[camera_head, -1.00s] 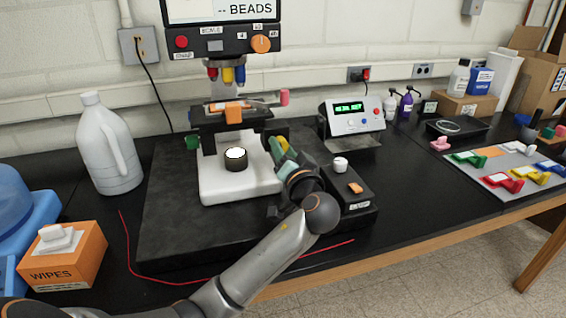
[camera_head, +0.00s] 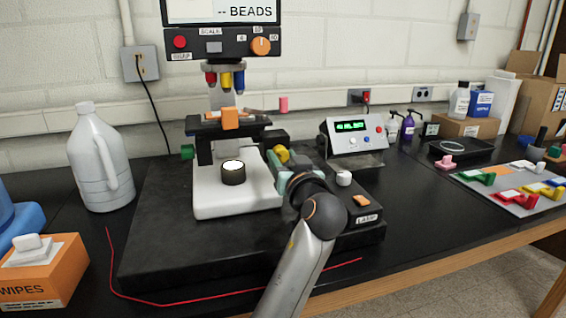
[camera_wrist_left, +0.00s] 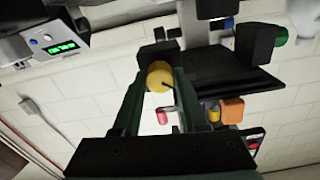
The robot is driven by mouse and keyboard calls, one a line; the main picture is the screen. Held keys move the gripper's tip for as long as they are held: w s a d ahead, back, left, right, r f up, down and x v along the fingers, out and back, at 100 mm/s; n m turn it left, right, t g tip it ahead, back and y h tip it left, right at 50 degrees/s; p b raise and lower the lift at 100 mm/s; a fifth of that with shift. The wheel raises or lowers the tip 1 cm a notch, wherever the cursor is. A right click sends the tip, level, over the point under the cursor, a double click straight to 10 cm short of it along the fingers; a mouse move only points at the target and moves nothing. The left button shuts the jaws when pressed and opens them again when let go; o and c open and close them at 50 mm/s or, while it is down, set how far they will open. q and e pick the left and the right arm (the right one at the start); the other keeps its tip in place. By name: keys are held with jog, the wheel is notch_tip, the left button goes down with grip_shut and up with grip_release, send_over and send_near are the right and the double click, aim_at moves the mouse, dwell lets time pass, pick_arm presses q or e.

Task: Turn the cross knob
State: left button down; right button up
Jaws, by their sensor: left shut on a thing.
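A yellow knob (camera_head: 282,154) sits on the right side of the microscope-like stand (camera_head: 215,200), below its black stage. In the left wrist view the round yellow knob (camera_wrist_left: 160,76) has a dark line on its face and lies between my fingertips. My left gripper (camera_head: 290,172) is shut on this knob, its green fingers (camera_wrist_left: 157,90) on either side of it. My wrist hides part of the gripper in the head view. A green knob (camera_head: 187,152) is on the stand's left side and a pink knob (camera_head: 283,104) is at the stage's right. My right gripper is not in view.
A black laser box (camera_head: 365,212) with a white knob (camera_head: 343,178) stands close right of my wrist. A meter box (camera_head: 355,134) is behind it. A white jug (camera_head: 98,165) and a wipes box (camera_head: 45,275) are at left. A red cord (camera_head: 220,297) lies in front.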

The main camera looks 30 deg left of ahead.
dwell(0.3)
pick_arm(q)
jog(key=shift+c, duration=2.2)
grip_release()
